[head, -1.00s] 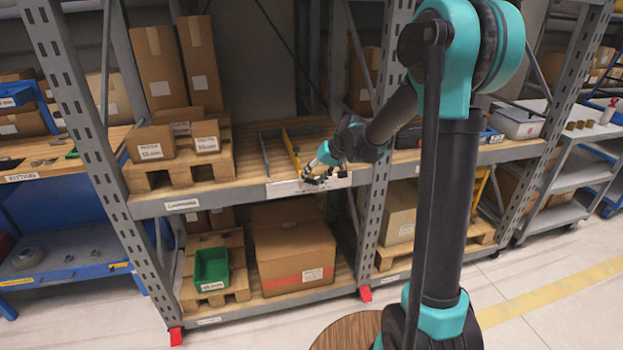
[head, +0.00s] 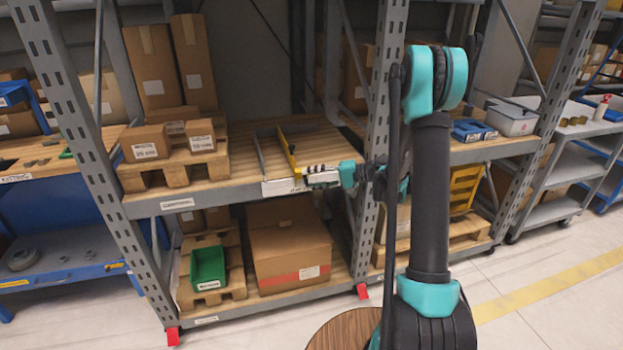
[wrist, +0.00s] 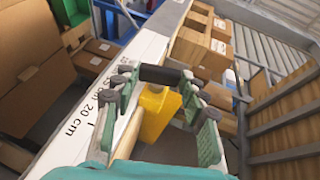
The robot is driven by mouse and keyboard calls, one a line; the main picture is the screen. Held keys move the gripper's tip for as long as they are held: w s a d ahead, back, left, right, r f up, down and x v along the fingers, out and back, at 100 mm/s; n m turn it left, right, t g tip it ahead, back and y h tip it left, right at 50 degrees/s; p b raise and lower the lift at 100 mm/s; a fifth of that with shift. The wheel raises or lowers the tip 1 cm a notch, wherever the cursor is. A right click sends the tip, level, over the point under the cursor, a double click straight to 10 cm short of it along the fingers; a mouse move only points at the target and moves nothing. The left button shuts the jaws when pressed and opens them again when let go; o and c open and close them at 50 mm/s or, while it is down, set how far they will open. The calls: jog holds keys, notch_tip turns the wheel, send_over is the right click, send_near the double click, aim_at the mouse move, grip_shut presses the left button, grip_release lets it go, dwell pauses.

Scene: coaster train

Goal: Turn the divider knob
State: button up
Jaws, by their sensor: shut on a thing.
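The yellow divider (head: 288,152) stands on the upper wooden shelf deck, running from back to front. Its front end (wrist: 160,112) shows below the knob in the wrist view. The divider knob (wrist: 160,75) is a black bar lying across between my green finger pads. My gripper (head: 308,177) reaches in from the right at the shelf's front edge. In the wrist view my gripper (wrist: 158,88) is shut on the knob, one finger at each end of it. In the head view the knob is hidden by the gripper, and its exact angle cannot be told.
A white ruler strip marked in cm (wrist: 118,100) runs along the shelf front. A grey divider (head: 259,154) stands left of the yellow one. Boxes on a pallet (head: 160,172) stand further left. A grey rack upright (head: 382,130) is close right of my gripper.

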jog(key=shift+f+y, duration=0.2)
jog(key=shift+y, duration=0.7)
jog(key=shift+m, duration=0.3)
jog(key=o, duration=1.2)
jog(key=shift+c, duration=0.2)
jog(key=shift+d, duration=0.1)
jog(key=s+d, duration=0.1)
jog(key=d, duration=1)
jog(key=shift+s+d+r, duration=0.2)
jog(key=shift+d+r, duration=0.15)
jog(key=shift+r, duration=0.05)
